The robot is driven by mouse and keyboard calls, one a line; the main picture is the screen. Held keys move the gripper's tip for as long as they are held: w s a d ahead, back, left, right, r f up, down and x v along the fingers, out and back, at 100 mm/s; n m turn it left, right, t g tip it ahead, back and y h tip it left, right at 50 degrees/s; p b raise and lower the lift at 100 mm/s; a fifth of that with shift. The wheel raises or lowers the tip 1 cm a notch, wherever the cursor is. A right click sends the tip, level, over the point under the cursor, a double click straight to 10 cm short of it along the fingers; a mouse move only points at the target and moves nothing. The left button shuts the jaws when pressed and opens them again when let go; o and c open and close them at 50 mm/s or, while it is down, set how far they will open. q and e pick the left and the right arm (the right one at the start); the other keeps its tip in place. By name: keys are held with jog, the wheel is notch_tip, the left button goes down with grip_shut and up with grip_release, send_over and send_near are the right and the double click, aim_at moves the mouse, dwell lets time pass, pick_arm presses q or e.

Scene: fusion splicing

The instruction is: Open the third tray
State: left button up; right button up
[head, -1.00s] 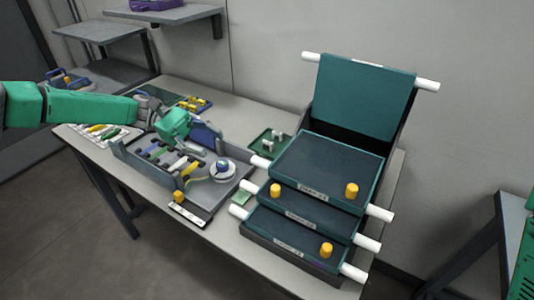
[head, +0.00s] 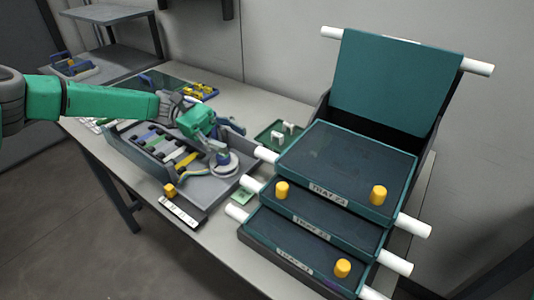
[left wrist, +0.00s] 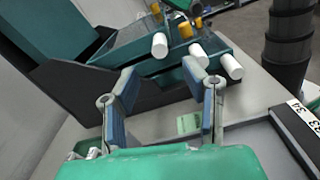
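A stack of dark teal trays stands on the right of the table: a top tray (head: 345,165), a middle tray (head: 325,222) and a bottom tray (head: 290,245). They are stepped, with white rods at the sides and labels too blurred to read surely. A teal panel (head: 395,80) with white rod ends stands raised behind them. My left gripper (head: 222,153) is left of the stack, above the splicing case. In the left wrist view my gripper (left wrist: 160,75) is open and empty, with white rod ends (left wrist: 195,55) beyond its fingers. My right gripper is out of view.
A grey case (head: 225,185) with coloured pieces and a round spool lies below my left arm. Yellow knobs (head: 378,195) stand on the trays. A small green tray (head: 280,135) with white parts lies behind. The table front (head: 210,255) is clear.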

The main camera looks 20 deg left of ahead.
aim_at(258, 151)
pick_arm(q)
jog(key=x, duration=0.9)
jog(key=shift+d+f, duration=0.1)
jog(key=shift+d, duration=0.35)
grip_shut()
